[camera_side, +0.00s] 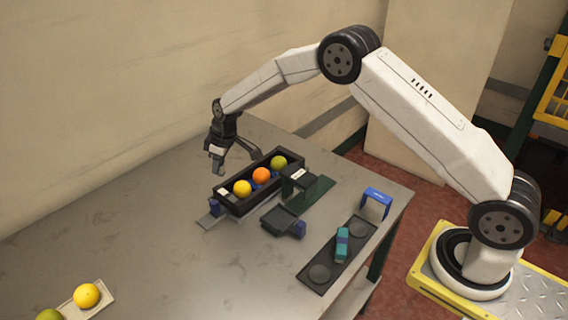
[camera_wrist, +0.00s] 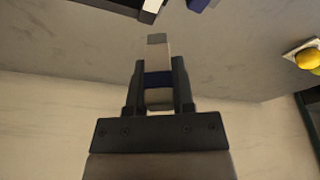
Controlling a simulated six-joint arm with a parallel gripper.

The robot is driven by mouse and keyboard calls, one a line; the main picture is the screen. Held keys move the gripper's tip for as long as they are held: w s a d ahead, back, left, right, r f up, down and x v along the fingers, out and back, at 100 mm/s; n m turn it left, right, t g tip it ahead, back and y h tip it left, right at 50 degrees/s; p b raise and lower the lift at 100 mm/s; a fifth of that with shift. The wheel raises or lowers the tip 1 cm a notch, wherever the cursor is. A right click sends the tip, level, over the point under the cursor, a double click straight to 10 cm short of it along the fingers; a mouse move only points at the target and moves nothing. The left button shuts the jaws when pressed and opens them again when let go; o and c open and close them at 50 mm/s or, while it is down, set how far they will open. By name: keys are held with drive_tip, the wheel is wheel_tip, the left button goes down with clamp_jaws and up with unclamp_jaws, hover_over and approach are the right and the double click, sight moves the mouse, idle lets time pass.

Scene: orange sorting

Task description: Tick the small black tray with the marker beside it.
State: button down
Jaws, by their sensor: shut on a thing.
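My gripper (camera_wrist: 157,85) is shut on a slim pale piece with a blue band and a grey end (camera_wrist: 157,42), which looks like the marker. In the side view my gripper (camera_side: 218,158) hangs above the table, left of and above the long black fruit tray, with the held piece only partly visible.
The long black tray (camera_side: 233,207) holds yellow, orange and green fruits. A dark plate (camera_side: 318,272) carries a teal block (camera_side: 342,245). A blue arch (camera_side: 376,200) stands at right. A pale plate (camera_side: 98,305) with fruit sits front left. The table's left middle is clear.

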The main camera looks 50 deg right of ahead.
sight(222, 175)
drive_tip(key=shift+f, duration=0.15)
drive_tip(key=shift+f, duration=2.75)
drive_tip(key=shift+f, duration=0.7)
idle(0.8)
drive_tip(key=shift+w, duration=0.75)
idle(0.7)
drive_tip(key=shift+s+r, duration=0.15)
drive_tip(key=shift+s, duration=0.45)
idle(0.5)
drive_tip(key=shift+r, duration=0.15)
idle(0.4)
